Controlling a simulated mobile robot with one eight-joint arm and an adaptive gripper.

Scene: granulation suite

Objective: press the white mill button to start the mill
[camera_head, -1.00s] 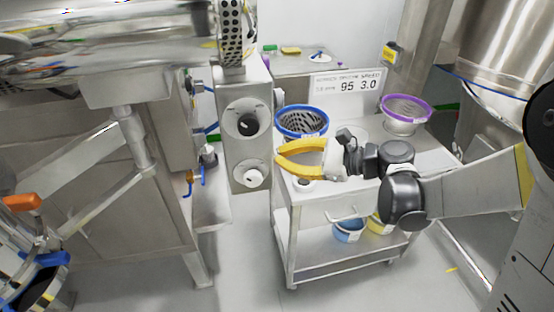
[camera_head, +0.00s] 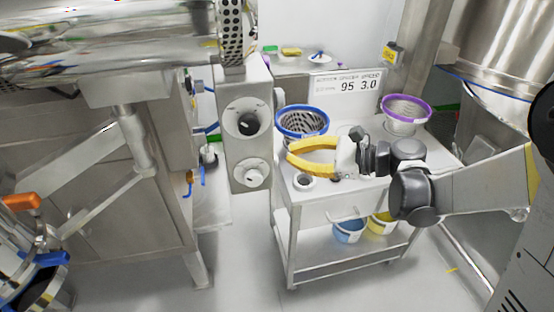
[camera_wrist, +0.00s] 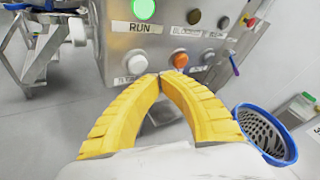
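In the wrist view a grey control panel (camera_wrist: 115,45) carries a lit green lamp (camera_wrist: 143,8) labelled RUN. Below it is a white button (camera_wrist: 137,63), with an orange button (camera_wrist: 180,60) and a grey button (camera_wrist: 208,57) to its right. The label under the white button is too small to read surely. My gripper (camera_wrist: 164,76) has its yellow fingertips together and empty, pointing at the panel, just below and between the white and orange buttons in the picture. In the head view my gripper (camera_head: 290,153) is right of the machine column; the button face is not visible there.
A steel trolley (camera_head: 315,212) stands under my gripper, bearing a blue-rimmed sieve (camera_head: 301,122), a purple-rimmed sieve (camera_head: 404,110) and a display sign (camera_head: 346,88). The column housing (camera_head: 248,150) with a white knob stands left of my gripper. Open floor lies in front.

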